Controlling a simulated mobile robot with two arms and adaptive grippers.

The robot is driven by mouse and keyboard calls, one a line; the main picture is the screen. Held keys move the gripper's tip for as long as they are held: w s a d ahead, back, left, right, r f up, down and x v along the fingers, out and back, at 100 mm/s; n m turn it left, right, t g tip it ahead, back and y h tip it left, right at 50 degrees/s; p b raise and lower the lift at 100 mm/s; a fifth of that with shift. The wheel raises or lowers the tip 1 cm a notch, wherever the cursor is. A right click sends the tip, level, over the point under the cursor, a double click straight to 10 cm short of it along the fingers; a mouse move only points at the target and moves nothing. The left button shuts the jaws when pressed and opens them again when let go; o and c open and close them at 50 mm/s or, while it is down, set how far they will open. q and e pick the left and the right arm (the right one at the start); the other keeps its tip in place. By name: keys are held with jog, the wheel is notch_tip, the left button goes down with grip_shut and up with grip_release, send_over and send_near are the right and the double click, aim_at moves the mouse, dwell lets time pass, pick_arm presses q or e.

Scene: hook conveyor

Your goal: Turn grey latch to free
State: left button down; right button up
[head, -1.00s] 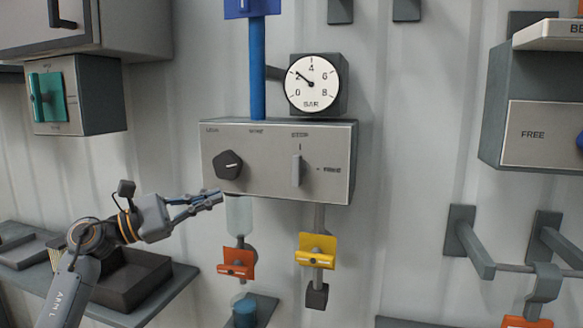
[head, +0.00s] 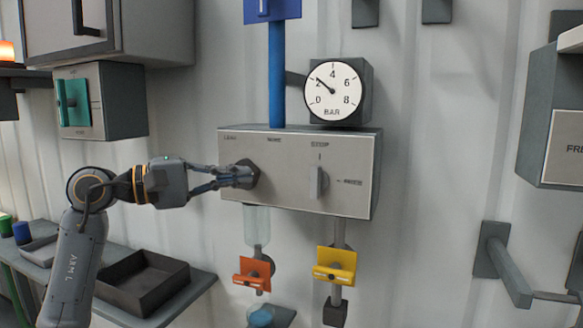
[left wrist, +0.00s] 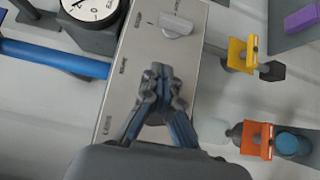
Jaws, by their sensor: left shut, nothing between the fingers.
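The grey latch (head: 318,183) sits on the right part of the control box (head: 290,190). It stands upright, in line with the STOP mark above it, with the FREE mark to its right. It also shows in the left wrist view (left wrist: 176,25), beyond my fingers. My left gripper (head: 245,176) is shut and empty, to the left of the latch and apart from it. Its fingertips are in front of the dark knob (head: 254,167) and partly hide it; I cannot tell whether they touch. In the left wrist view the closed fingertips (left wrist: 160,72) lie over the box face.
A gauge (head: 333,90) and a blue pipe (head: 277,80) rise above the box. Orange (head: 252,274) and yellow (head: 335,265) handles hang below it. A dark tray (head: 145,283) rests on the shelf at lower left. The box face between knob and latch is clear.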

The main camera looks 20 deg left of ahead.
aim_at(317, 181)
pick_arm(q)
jog(key=x, duration=0.2)
jog(key=p+x, duration=0.1)
jog(key=x, duration=0.1)
jog(key=p+x, duration=0.1)
jog(key=x, duration=0.1)
jog(key=shift+d+r, duration=0.15)
jog(key=shift+r, duration=0.15)
jog(key=d+p, duration=0.2)
jog(key=d, duration=0.1)
jog(key=shift+w+d+f, duration=0.15)
jog(key=shift+w+d, duration=0.05)
jog(key=shift+s+d+p, duration=0.1)
jog(key=shift+d+p, duration=0.2)
jog(key=shift+d, duration=0.1)
jog(key=shift+f, duration=0.15)
jog(key=shift+r+m+y, duration=0.2)
jog(key=shift+m+y, duration=0.1)
